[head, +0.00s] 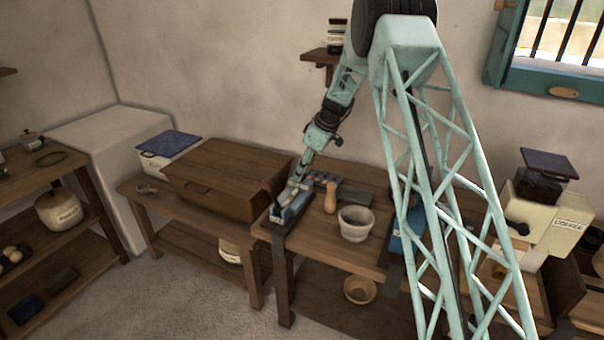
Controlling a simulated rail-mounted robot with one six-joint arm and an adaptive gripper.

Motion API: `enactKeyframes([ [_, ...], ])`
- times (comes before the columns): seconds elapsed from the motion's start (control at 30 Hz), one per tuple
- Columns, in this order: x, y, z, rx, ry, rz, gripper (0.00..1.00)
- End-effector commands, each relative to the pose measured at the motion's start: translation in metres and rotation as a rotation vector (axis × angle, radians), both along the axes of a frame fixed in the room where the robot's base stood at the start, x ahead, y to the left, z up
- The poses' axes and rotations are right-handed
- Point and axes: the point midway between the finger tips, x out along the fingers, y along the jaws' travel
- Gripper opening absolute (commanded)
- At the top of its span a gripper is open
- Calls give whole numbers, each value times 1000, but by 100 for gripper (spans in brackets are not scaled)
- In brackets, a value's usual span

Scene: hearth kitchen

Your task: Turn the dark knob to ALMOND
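A cream machine (538,212) with a dark hopper and a label that seems to read COFFEE stands at the right. A small dark round part (522,229) on its front may be the dark knob; I cannot be sure. I cannot make out ALMOND anywhere. My gripper (297,184) points down over the left end of the middle table, at a blue clamp-like tool, far left of the machine. It is too small to tell whether it is open or shut, or whether it touches the tool.
The blue tool (290,207) sits at the table edge. A grey mortar (355,224) and a wooden pestle-like piece (330,198) stand beside it. A brown wooden chest (225,180) is at the left. My lattice arm link crosses the view before the machine. Floor at front left is clear.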

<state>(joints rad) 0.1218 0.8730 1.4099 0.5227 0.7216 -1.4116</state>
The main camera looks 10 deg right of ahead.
Motion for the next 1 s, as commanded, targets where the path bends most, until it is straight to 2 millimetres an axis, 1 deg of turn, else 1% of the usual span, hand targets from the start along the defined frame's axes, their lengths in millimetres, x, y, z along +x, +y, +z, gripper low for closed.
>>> enactKeyframes([
  [0.13,1,1,-4,0,0,0,34],
  [0.4,1,1,-4,0,0,0,34],
  [0.43,1,1,-4,0,0,0,33],
  [0.6,1,1,-4,0,0,0,18],
  [0.7,1,1,-4,0,0,0,10],
  [1.0,1,2,-4,0,0,-16,10],
])
